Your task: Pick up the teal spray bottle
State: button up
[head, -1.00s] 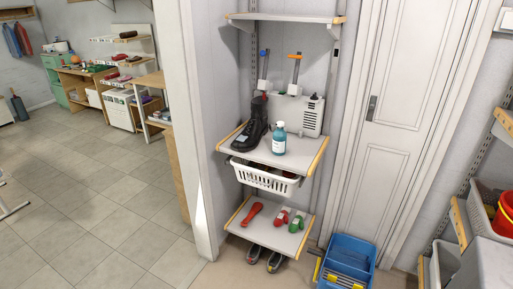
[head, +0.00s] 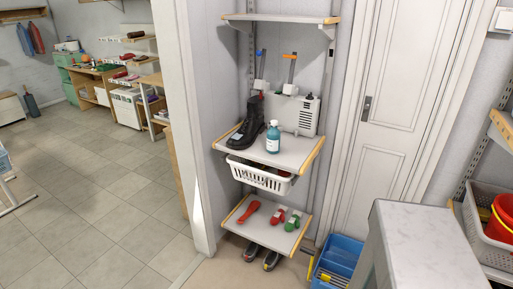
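The teal spray bottle (head: 273,141) stands upright on the middle shelf (head: 294,157) of a wall rack, near the shelf's front edge. My gripper is not in view.
A white basket (head: 259,176) hangs under that shelf. A lower shelf (head: 238,217) holds red and green items. A blue bin (head: 342,257) is on the floor. A grey block with a pale top (head: 432,237) fills the lower right foreground. Open tiled floor (head: 95,225) lies left.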

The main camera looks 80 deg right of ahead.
aim_at(274, 135)
jog(key=u, duration=0.65)
jog(key=k, duration=1.65)
jog(key=z, duration=0.55)
jog(key=i, duration=0.5)
jog(key=z, duration=0.05)
